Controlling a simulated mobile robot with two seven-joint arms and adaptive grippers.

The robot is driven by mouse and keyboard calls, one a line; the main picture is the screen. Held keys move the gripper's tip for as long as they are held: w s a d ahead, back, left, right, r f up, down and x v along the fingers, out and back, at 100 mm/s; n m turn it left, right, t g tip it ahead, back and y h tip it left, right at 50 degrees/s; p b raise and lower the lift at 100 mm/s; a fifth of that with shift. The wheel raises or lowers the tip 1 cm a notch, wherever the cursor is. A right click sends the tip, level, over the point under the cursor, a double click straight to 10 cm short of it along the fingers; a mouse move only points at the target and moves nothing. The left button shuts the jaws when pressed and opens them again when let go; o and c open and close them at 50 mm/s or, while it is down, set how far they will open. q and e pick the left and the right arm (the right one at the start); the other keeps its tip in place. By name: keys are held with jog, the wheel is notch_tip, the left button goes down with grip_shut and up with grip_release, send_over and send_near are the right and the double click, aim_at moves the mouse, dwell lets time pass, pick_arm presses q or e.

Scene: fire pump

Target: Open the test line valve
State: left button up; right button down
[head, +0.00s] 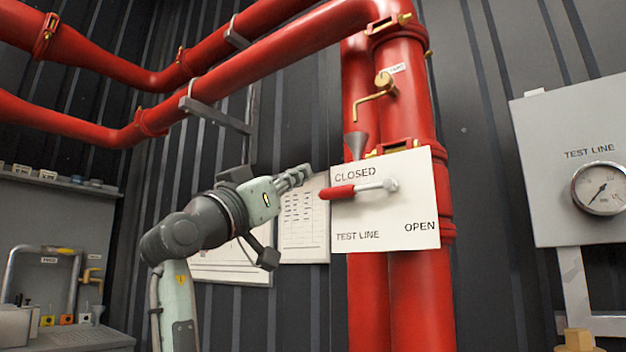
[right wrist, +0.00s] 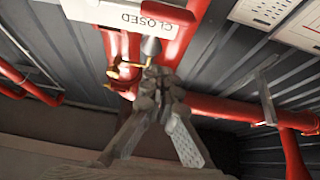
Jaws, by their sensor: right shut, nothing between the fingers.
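The test line valve is a lever with a red grip (head: 338,192) and a metal shank (head: 375,187) on a white plate (head: 385,235) marked CLOSED, OPEN and TEST LINE. The lever lies nearly level, its red grip pointing left below the word CLOSED; OPEN is at the lower right. My right gripper (head: 306,171) is shut and empty, just left of and slightly above the grip's end; I cannot tell the depth gap. In the right wrist view its closed fingers (right wrist: 160,82) show beneath the upside-down CLOSED plate (right wrist: 130,14). My left gripper is not in view.
Thick red pipes (head: 370,300) run behind the plate and overhead. A brass tap (head: 376,88) and a grey funnel (head: 355,145) are above the plate. Paper sheets (head: 304,235) hang behind my arm. A TEST LINE gauge (head: 600,188) is on the grey panel at right.

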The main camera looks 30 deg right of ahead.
aim_at(353, 190)
jog(key=p+x, duration=0.2)
jog(key=x, duration=0.7)
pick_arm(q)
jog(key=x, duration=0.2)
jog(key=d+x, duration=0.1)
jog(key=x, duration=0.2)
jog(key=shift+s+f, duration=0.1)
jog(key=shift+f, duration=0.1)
pick_arm(e)
jog(key=f, duration=0.2)
jog(key=d+f, duration=0.1)
jog(key=f, duration=0.1)
jog(key=shift+w, duration=0.2)
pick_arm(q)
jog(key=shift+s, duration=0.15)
pick_arm(e)
jog(key=shift+w+f, duration=0.1)
jog(key=shift+w, duration=0.05)
